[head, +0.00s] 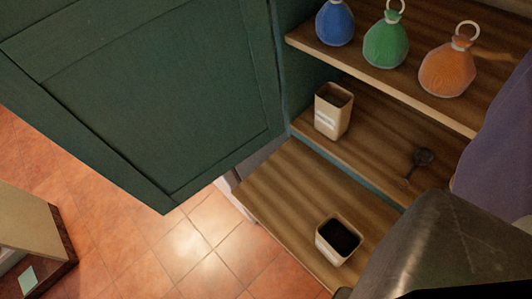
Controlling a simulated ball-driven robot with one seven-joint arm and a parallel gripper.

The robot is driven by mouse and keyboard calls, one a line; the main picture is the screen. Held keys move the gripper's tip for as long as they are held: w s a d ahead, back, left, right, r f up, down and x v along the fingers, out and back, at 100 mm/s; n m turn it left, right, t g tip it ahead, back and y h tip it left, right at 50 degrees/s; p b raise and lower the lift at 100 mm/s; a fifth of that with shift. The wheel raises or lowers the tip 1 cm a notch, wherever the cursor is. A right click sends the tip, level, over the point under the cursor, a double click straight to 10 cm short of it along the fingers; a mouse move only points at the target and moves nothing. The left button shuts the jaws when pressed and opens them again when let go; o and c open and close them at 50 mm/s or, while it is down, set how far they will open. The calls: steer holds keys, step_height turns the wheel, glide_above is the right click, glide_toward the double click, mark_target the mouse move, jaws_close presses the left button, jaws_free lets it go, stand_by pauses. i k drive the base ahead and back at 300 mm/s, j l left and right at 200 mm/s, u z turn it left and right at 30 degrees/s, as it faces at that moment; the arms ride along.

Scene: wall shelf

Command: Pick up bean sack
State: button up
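Three small sacks stand upright in a row on the upper wooden shelf at the top right. The left one is a blue sack (335,24), the middle one a green sack (386,46), and the right one an orange sack (447,72). The green and orange sacks show pale rings on top; the top of the blue one is cut off by the picture edge. The orange sack bears a faint mark too small to read. I cannot tell which sack holds beans. No fingers of my gripper show in this view.
A tan container (333,118) and a dark scoop (421,158) are on the middle shelf (375,150). A container with dark contents (339,240) stands on the lower board (290,195). A green door (160,110) fills the left. A purple surface and a dark grey shape block the right.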

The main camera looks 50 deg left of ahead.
mark_target(337, 238)
steer(key=k+u, duration=0.25)
steer(key=j+z, duration=0.35)
steer(key=j, duration=0.15)
steer(key=j+z, duration=0.3)
steer(key=j, duration=0.25)
steer(key=k+j+z, duration=0.1)
steer(key=j+z, duration=0.25)
steer(key=j, duration=0.15)
steer(key=k, duration=0.6)
steer(key=i+j, duration=0.1)
steer(key=i, duration=0.5)
steer(key=i+z, duration=0.1)
steer(key=i, duration=0.5)
steer(key=i+j+z, duration=0.1)
steer(key=z, duration=0.95)
steer(key=i+j, duration=0.05)
